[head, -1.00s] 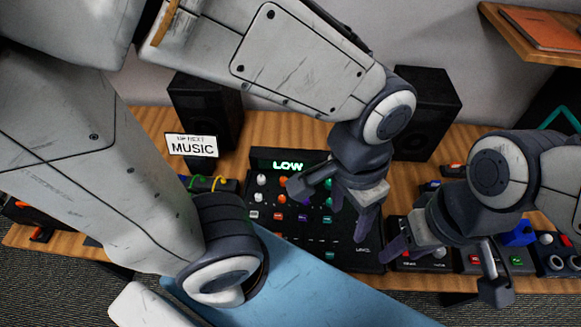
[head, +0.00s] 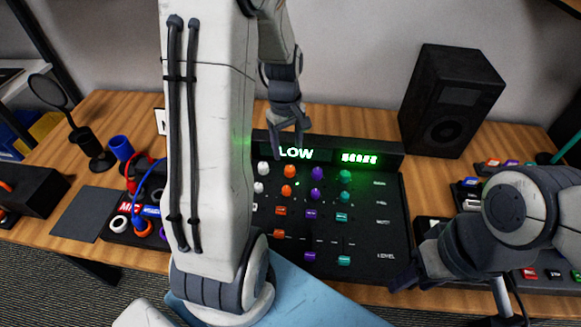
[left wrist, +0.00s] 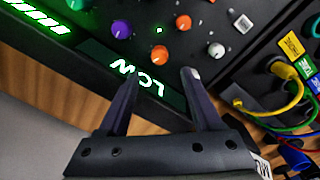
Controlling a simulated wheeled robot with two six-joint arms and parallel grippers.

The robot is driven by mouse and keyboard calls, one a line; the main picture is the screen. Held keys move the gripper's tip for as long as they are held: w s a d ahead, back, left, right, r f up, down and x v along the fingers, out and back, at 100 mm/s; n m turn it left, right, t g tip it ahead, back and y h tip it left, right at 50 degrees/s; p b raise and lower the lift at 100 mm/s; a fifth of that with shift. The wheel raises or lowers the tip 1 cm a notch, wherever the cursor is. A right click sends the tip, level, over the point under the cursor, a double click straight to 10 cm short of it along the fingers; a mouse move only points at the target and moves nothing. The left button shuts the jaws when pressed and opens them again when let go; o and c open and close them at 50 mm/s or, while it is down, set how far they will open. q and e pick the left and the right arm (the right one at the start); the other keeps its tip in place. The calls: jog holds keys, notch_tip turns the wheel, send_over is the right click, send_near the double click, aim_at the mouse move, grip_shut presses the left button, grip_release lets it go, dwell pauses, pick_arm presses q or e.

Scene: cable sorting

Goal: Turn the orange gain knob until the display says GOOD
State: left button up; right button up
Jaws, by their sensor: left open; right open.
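The black console carries an orange knob (head: 290,171) in the row nearest its display (head: 296,153), which reads LOW. A second orange knob (head: 288,191) sits just below it; I cannot read which label marks gain. My left gripper (head: 287,143) hangs over the console's back edge by the display. In the left wrist view, it (left wrist: 160,76) is open and empty, its fingertips on either side of the LOW display and short of the near orange knob (left wrist: 150,47). My right gripper (head: 452,290) is open at the console's lower right, partly hidden by its arm.
White, purple and teal knobs stand close beside the orange ones. A black speaker (head: 450,100) stands behind right. My left arm hides the console's left side.

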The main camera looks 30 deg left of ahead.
aim_at(289, 167)
pick_arm(q)
notch_tip(289, 167, down, 8)
jog(key=shift+w+d+r+b, duration=0.1)
jog(key=shift+r+b, duration=0.15)
jog(key=shift+b, duration=0.1)
grip_shut()
